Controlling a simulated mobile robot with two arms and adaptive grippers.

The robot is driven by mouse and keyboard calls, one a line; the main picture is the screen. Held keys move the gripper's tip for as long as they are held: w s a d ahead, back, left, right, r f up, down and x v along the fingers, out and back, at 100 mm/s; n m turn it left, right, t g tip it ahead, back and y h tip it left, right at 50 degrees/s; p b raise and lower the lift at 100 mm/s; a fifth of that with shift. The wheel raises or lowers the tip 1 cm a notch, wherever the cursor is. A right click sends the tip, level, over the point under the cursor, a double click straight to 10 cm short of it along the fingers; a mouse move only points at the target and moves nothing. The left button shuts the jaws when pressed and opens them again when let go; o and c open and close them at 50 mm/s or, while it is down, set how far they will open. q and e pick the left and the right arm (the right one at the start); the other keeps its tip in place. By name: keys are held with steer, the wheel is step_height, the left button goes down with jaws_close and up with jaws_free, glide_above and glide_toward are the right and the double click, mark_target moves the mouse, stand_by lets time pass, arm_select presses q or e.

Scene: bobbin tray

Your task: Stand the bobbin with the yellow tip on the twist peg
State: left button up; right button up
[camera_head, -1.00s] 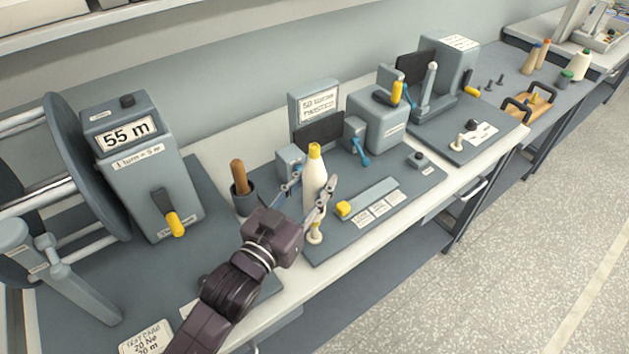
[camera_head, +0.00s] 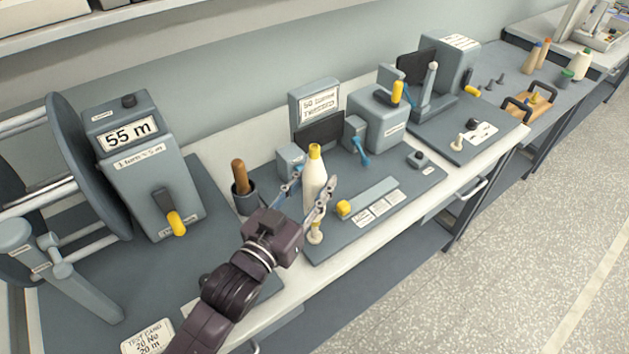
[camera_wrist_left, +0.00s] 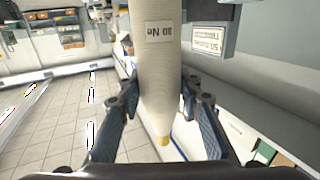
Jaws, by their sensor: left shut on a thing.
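The cream bobbin with the yellow tip (camera_head: 314,182) is upright between the fingers of my left gripper (camera_head: 311,190), which is shut on it. The twist peg (camera_head: 316,237) is a small cream post at the front left of the twist tester board. It shows just below the bobbin; whether the two touch I cannot tell. The bobbin's lower end is partly hidden by a finger.
The twist tester (camera_head: 378,120) stands behind, with a blue crank (camera_head: 361,152) right of the bobbin. A dark cup (camera_head: 245,204) with a brown bobbin stands close on the left. The "55 m" reel machine (camera_head: 150,165) is further left. Another peg (camera_head: 458,141) stands at the right.

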mark_target(309, 208)
arm_select(q)
steer(key=shift+f, duration=0.15)
steer(key=shift+f+b, duration=0.8)
steer(key=shift+f, duration=0.2)
steer(key=shift+f+b, duration=1.05)
steer(key=shift+f, duration=0.6)
steer(key=o, duration=1.3)
steer(key=v, duration=1.2)
steer(key=shift+s, duration=0.1)
